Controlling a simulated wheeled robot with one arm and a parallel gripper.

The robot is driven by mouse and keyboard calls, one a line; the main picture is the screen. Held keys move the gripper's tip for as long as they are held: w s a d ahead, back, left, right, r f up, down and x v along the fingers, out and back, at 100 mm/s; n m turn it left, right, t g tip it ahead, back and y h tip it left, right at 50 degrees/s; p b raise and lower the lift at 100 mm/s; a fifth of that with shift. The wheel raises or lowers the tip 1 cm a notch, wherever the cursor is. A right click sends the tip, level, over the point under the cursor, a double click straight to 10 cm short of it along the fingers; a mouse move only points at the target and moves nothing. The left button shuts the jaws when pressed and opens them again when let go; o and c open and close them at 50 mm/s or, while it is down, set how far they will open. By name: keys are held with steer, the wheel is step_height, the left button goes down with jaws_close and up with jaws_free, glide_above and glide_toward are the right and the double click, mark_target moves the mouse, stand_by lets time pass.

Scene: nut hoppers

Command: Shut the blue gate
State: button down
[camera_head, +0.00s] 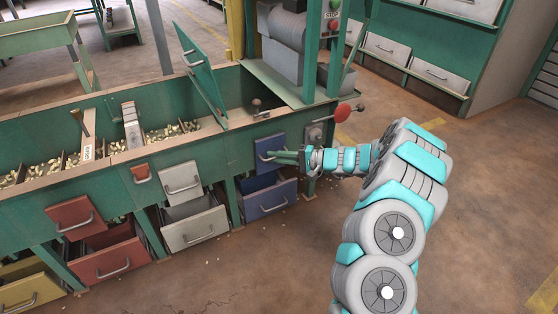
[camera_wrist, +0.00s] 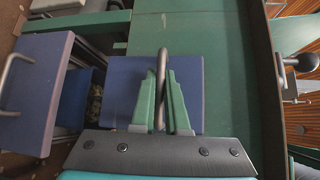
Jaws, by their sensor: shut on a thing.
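The blue gate (camera_head: 268,146) is a flat panel on the green hopper front, at the right end of the row, above an open blue drawer (camera_head: 271,200). In the wrist view the gate (camera_wrist: 120,95) fills the middle, with a grey bar handle (camera_wrist: 163,58) standing out from it. My gripper (camera_head: 287,157) reaches in from the right. In the wrist view its green fingers (camera_wrist: 161,80) stand on both sides of the handle and are shut on it. The fingers and palm hide part of the gate's lower edge in that view.
A white gate (camera_head: 181,180) and red gate (camera_head: 75,217) hang along the same front above open drawers. Nuts lie in the bins above. Floor at the right is clear.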

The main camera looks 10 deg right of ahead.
steer(key=shift+w, duration=0.1)
steer(key=c, duration=0.9)
jaws_free()
steer(key=v, duration=0.7)
steer(key=shift+d+p, duration=0.35)
steer(key=shift+p, duration=0.05)
